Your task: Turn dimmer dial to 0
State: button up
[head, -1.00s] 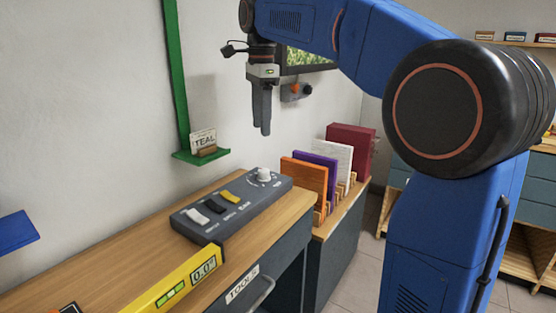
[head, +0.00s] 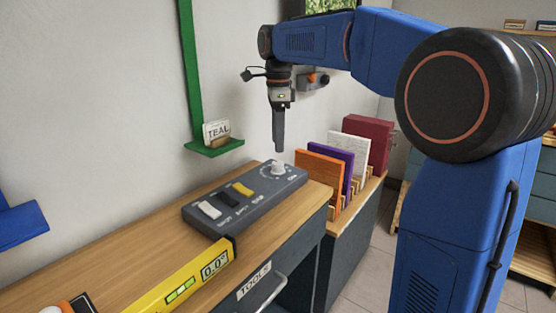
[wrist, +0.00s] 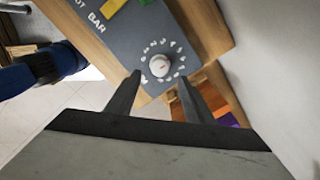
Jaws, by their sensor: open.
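The dimmer dial (head: 278,167) is a white round knob at the far right end of a grey control box (head: 225,214) on the wooden bench. My gripper (head: 279,150) points down just above the dial in the head view. In the wrist view my gripper (wrist: 160,76) is open, its two fingers apart with the dial showing between and slightly beyond their tips. The fingers do not appear to touch it.
White, black and yellow switches (head: 226,200) sit on the same box. A yellow level (head: 180,283) lies in front of it. A green shelf (head: 214,146) with a TEAL card is behind.

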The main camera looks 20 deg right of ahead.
aim_at(278, 162)
notch_tip(278, 162, down, 7)
jog(key=shift+f, duration=0.1)
dwell(0.3)
jog(key=c, duration=1)
